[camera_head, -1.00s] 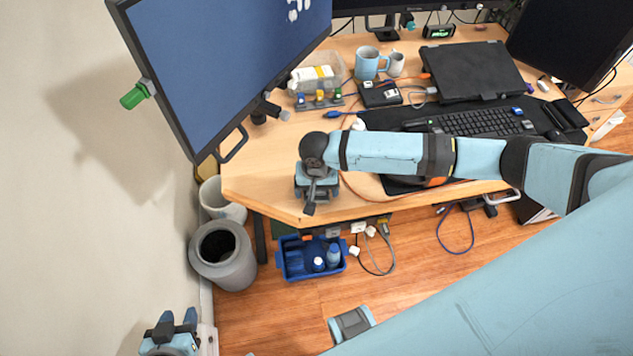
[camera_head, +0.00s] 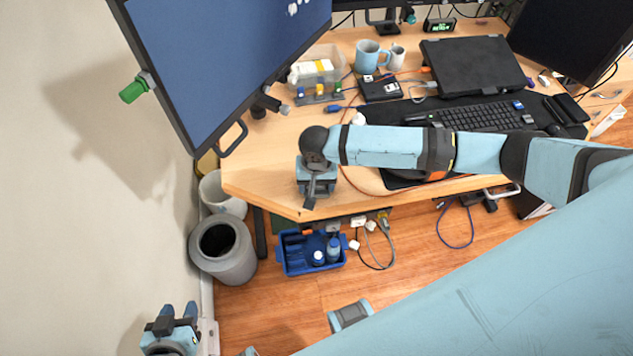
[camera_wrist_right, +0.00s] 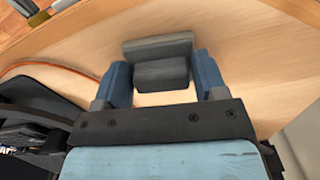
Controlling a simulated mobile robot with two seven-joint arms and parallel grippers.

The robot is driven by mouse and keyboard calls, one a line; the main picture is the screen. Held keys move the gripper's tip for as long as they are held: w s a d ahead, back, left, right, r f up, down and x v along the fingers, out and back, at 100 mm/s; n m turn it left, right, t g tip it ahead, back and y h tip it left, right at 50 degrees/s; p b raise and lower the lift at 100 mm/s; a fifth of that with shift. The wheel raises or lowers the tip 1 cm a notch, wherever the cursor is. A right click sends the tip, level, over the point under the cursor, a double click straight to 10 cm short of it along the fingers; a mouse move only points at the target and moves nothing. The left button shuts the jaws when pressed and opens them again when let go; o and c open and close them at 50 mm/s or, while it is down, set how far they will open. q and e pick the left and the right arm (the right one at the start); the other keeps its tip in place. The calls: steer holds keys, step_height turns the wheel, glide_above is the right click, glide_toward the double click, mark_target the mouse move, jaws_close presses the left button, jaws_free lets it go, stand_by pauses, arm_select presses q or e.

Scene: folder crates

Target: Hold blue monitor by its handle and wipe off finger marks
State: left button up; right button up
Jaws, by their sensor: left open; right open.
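The blue monitor (camera_head: 230,60) stands tilted at the upper left in the head view, with white marks (camera_head: 298,6) near its top edge, partly cut off. A black loop handle (camera_head: 236,140) is at its lower corner, and a green knob (camera_head: 133,90) is on its left edge. My left gripper (camera_head: 173,318) is open and empty at the bottom left, below and apart from the handle. My right gripper (camera_head: 316,185) is over the desk's near corner. In the right wrist view it (camera_wrist_right: 162,78) is open, with a grey block (camera_wrist_right: 160,72) between its fingers; contact is unclear.
The desk (camera_head: 265,175) holds a keyboard (camera_head: 480,117), a closed laptop (camera_head: 470,65), a blue mug (camera_head: 370,56) and a clear box (camera_head: 316,70). A grey bin (camera_head: 222,250) and a blue crate (camera_head: 312,265) stand on the floor. The wall (camera_head: 60,180) borders the left.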

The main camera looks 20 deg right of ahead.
stand_by(0.3)
steer(key=shift+r+p, duration=0.15)
steer(key=shift+p, duration=0.6)
steer(key=c, duration=0.7)
step_height(320, 180, up, 5)
steer(key=p, duration=0.5)
steer(key=shift+f, duration=0.2)
steer(key=shift+r+p, duration=0.7)
steer(key=shift+p, duration=0.3)
